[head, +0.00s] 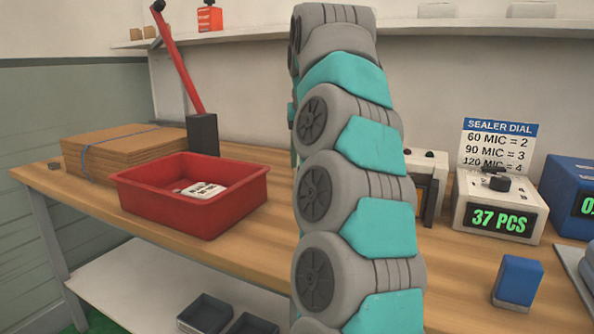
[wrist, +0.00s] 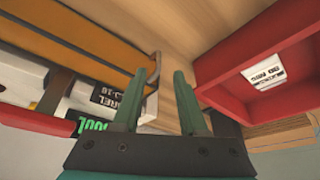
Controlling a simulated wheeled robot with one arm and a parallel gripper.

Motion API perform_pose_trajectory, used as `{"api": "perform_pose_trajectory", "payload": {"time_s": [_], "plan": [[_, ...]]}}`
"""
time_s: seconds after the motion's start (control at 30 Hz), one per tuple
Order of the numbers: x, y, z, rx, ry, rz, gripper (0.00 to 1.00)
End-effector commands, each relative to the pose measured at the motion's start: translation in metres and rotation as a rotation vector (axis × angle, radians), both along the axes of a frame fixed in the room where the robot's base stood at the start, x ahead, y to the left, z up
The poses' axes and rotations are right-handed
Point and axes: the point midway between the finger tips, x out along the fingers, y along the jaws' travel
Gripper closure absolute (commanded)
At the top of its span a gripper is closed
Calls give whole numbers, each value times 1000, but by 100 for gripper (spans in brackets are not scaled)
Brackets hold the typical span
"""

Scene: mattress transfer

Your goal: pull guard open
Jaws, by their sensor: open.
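In the head view, a pale machine with an orange-edged front panel (head: 428,190) stands on the bench, mostly hidden behind my arm. In the wrist view, long orange bars with a dark strip between them (wrist: 95,40) run across the upper left. They look like part of the guard, but I cannot tell for sure whether it is open or closed. My gripper (wrist: 156,76) is open and empty, its two green fingers apart near the right end of the orange bars. I cannot tell if a finger touches them. The gripper is hidden in the head view.
A red tray (head: 150,202) with a white labelled item (head: 203,190) sits left on the bench, and also shows in the wrist view (wrist: 225,75). Cardboard (head: 120,150) and a red lever (head: 180,60) stand behind it. A "37 PCS" counter (head: 490,210) and blue block (head: 518,281) are right.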

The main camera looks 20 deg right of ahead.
Motion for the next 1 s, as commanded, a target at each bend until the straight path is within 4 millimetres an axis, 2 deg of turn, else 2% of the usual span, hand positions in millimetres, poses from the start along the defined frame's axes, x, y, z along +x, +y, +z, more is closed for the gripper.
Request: {"api": "perform_pose_trajectory", "payload": {"time_s": [0.27,0.7,1.0], "plan": [[3,-4,-7,3,-1,-8,58],[21,-9,-52,3,-2,-7,58],[29,-10,-70,3,-2,-7,58]]}}
